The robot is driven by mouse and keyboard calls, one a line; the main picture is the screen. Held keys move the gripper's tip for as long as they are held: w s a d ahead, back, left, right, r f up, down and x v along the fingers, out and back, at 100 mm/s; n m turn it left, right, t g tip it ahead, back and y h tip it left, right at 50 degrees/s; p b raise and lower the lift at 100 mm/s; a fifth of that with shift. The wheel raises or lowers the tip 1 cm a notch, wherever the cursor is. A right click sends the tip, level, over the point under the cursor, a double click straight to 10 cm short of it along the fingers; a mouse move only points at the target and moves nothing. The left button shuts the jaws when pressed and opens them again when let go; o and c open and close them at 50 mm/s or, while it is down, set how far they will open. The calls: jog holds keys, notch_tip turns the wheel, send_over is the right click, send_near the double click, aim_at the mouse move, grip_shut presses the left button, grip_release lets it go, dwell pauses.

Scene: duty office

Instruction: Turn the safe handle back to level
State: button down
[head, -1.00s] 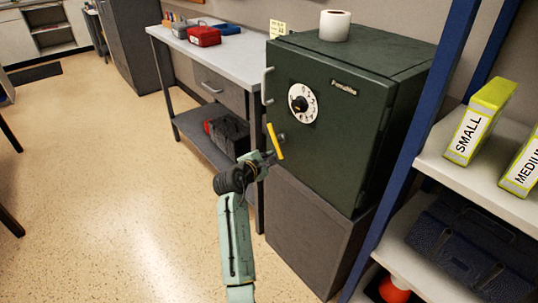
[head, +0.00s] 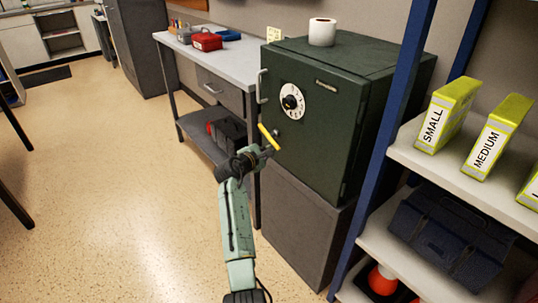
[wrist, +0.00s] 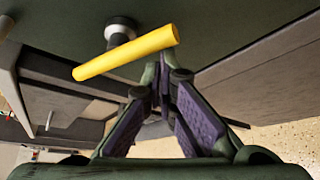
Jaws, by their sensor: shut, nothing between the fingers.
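The safe (head: 310,125) is dark green, with a white dial (head: 291,102) on its closed door. The yellow handle bar (head: 268,135) sits below the dial and slants down to the right in the head view. In the wrist view the yellow handle (wrist: 125,53) crosses in front of its round metal hub (wrist: 119,29). My gripper (head: 268,151) is shut and empty, by the lower end of the bar. In the wrist view my gripper's fingertips (wrist: 163,75) lie just under the bar's right end. I cannot tell whether they touch it.
A metal pull (head: 262,86) sticks out at the door's left edge. The safe stands on a grey cabinet (head: 300,225). A workbench (head: 235,62) is at left, and a blue-posted shelf (head: 400,150) with yellow binders at right.

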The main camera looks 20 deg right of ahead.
jog(key=shift+s+d+r+p, duration=0.1)
jog(key=shift+s+r+p, duration=0.25)
jog(key=shift+p, duration=0.4)
dwell(4.5)
jog(key=shift+w, duration=0.1)
jog(key=s+a+r+b, duration=0.1)
jog(key=s+a+b, duration=0.2)
jog(key=a, duration=0.5)
jog(key=shift+s+a+r, duration=0.15)
jog(key=shift+s+a, duration=0.05)
jog(key=shift+a, duration=0.2)
